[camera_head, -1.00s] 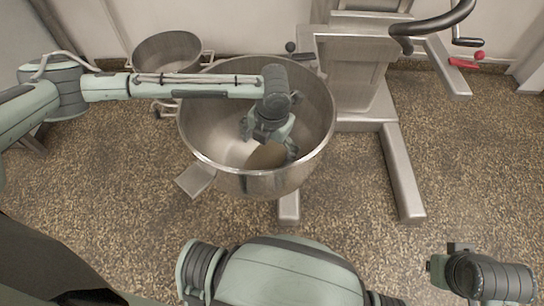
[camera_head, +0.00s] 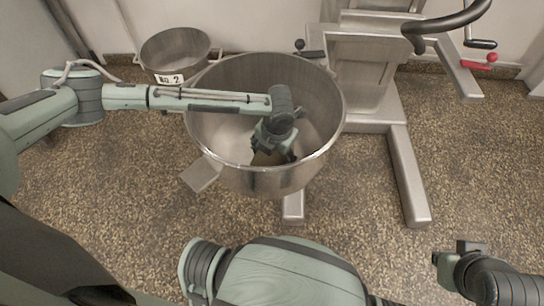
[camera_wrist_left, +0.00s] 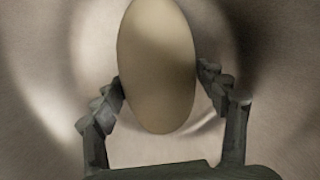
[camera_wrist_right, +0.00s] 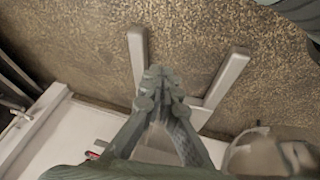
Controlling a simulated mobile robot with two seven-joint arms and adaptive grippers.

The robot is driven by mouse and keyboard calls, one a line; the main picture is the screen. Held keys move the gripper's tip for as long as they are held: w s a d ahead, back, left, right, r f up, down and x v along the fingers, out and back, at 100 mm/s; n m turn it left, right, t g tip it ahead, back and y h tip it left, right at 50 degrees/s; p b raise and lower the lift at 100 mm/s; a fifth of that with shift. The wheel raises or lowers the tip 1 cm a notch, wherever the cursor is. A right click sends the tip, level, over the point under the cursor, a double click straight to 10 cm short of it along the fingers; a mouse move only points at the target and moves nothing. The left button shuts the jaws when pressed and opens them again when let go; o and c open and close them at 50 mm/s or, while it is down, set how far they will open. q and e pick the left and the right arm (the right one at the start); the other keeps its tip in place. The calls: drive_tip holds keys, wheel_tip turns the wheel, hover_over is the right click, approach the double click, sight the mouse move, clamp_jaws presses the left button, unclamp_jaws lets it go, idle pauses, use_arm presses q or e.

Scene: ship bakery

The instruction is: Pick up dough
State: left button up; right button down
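The dough is a smooth, pale tan, egg-shaped lump that stands large between my left gripper's fingers in the left wrist view (camera_wrist_left: 157,65). In the head view the dough (camera_head: 266,159) shows only in part, under the gripper, inside the big steel mixing bowl (camera_head: 225,155). My left gripper (camera_head: 274,152) reaches down into this bowl. Its fingers lie against both sides of the dough, shut on it. Whether the dough touches the bowl cannot be told. My right gripper (camera_wrist_right: 158,78) is empty, its fingertips together, away from the bowl at the right.
A smaller steel bowl labelled No. 2 (camera_head: 172,50) stands behind at the left. The mixer stand (camera_head: 358,75) rises behind the bowl, with a leg (camera_head: 408,175) running forward on the right. The speckled floor (camera_head: 480,160) is clear at the right.

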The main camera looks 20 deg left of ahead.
use_arm(q)
drive_tip(key=shift+w+r, duration=0.1)
drive_tip(key=c, duration=1.3)
